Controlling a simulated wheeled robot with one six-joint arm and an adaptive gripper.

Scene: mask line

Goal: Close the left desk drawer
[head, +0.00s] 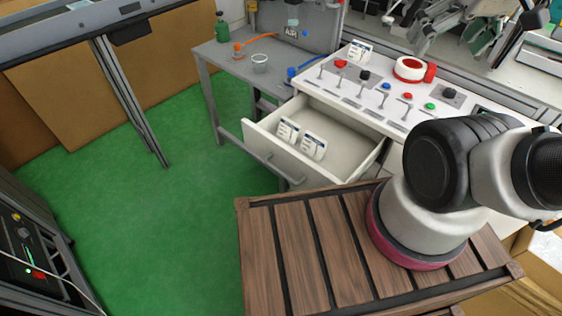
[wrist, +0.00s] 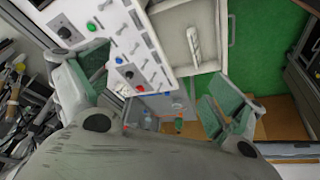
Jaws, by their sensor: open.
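The left desk drawer (head: 345,165) is pulled well out of the white desk (head: 365,90) in the head view. Its front panel (head: 282,156) faces the green floor and has a bar handle along it. Two small white labelled packs (head: 313,146) stand inside. In the wrist view part of the open drawer (wrist: 176,22) shows at the top, with a white pack (wrist: 193,45) in it. My gripper (wrist: 155,75) shows in the wrist view with its two green-padded fingers spread wide and nothing between them. It appears apart from the drawer. I cannot make it out in the head view.
The desk top holds switches, coloured buttons and a red-and-white tape roll (head: 410,68). A grey side table (head: 222,58) with a green bottle (head: 222,27) and a cup (head: 260,63) stands left of the desk. The green floor (head: 165,190) left of the drawer is clear.

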